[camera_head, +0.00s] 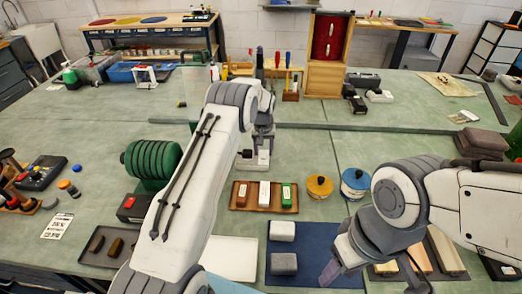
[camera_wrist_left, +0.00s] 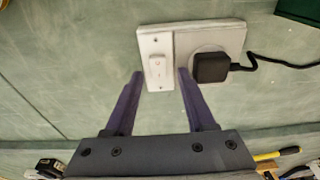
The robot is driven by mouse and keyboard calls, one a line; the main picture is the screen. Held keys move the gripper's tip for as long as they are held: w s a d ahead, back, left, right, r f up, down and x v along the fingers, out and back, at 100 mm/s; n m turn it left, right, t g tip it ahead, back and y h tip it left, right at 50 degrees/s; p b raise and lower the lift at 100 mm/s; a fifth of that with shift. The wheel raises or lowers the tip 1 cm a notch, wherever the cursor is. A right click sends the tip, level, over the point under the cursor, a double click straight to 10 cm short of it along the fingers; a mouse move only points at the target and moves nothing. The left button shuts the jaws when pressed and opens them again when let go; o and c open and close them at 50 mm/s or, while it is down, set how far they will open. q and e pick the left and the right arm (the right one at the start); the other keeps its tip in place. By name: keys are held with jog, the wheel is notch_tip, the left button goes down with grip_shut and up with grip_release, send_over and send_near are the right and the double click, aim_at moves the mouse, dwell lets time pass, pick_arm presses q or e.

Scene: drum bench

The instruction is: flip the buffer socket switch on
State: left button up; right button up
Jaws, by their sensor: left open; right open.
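The white buffer socket (camera_wrist_left: 235,38) lies on the green bench top in the left wrist view; it also shows in the head view (camera_head: 246,162), partly hidden by my left gripper. Its rocker switch (camera_wrist_left: 157,66) is on a raised white block at the left, with a small reddish mark. A black plug (camera_wrist_left: 210,68) sits in the socket beside the switch. My left gripper (camera_wrist_left: 160,76) is open, its purple fingers on either side of the switch block; contact cannot be told. My right gripper (camera_head: 332,270) is open over the front right of the bench, with no object visible in it.
A black cord (camera_wrist_left: 285,64) runs right from the plug. A brown tray (camera_head: 241,197) with several small blocks is nearer in the head view. A green ribbed drum (camera_head: 151,158) stands left of my left arm. Yellow (camera_head: 319,186) and blue (camera_head: 355,181) round tins stand to the right.

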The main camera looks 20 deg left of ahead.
aim_at(263, 157)
pick_arm(q)
notch_tip(263, 157, up, 10)
jog(key=s+b, duration=0.1)
jog(key=b, duration=0.1)
jog(key=shift+s+d+r+b, duration=0.15)
jog(key=shift+s+b, duration=0.05)
jog(key=shift+b, duration=0.1)
jog(key=s+d+r+m+h, duration=0.1)
jog(key=s+d+r+m, duration=0.3)
jog(key=s+d, duration=0.65)
jog(key=s+d+r+m, duration=0.2)
jog(key=s+d+r, duration=0.4)
jog(key=s+d, duration=0.4)
jog(key=s+a+f+m+g, duration=0.1)
jog(key=s+m, duration=0.3)
jog(key=s, duration=1.9)
jog(key=shift+s+f+m+g, duration=0.3)
jog(key=shift+s+f, duration=0.1)
jog(key=shift+f, duration=0.15)
